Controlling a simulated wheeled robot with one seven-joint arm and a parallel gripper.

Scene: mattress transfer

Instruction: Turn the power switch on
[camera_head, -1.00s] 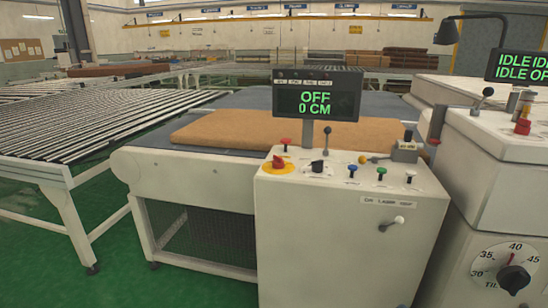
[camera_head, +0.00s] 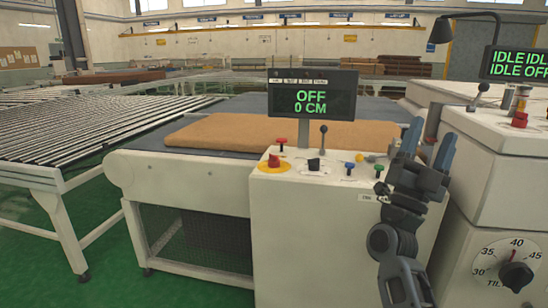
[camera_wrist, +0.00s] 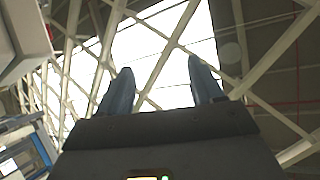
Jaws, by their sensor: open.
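The white control console (camera_head: 285,215) stands in the middle of the head view. Its display (camera_head: 312,95) reads "OFF" and "0 CM". On its top are a black rotary switch (camera_head: 314,164) on a pale plate, a red knob on a yellow disc (camera_head: 273,163), and several small coloured levers. No readable label shows which one is the power switch. My gripper (camera_head: 427,147) is open and empty, pointing up above the console's right side, apart from the controls. It hides the console's right-hand controls and part of its front. The wrist view shows both fingers (camera_wrist: 162,88) spread against the ceiling.
A brown mattress (camera_head: 270,131) lies on the conveyor bed behind the console. A second white machine (camera_head: 506,185) with a tilt dial (camera_head: 514,268) and an "IDLE" display (camera_head: 518,63) stands close at the right. A roller conveyor (camera_head: 80,130) is at the left, over green floor.

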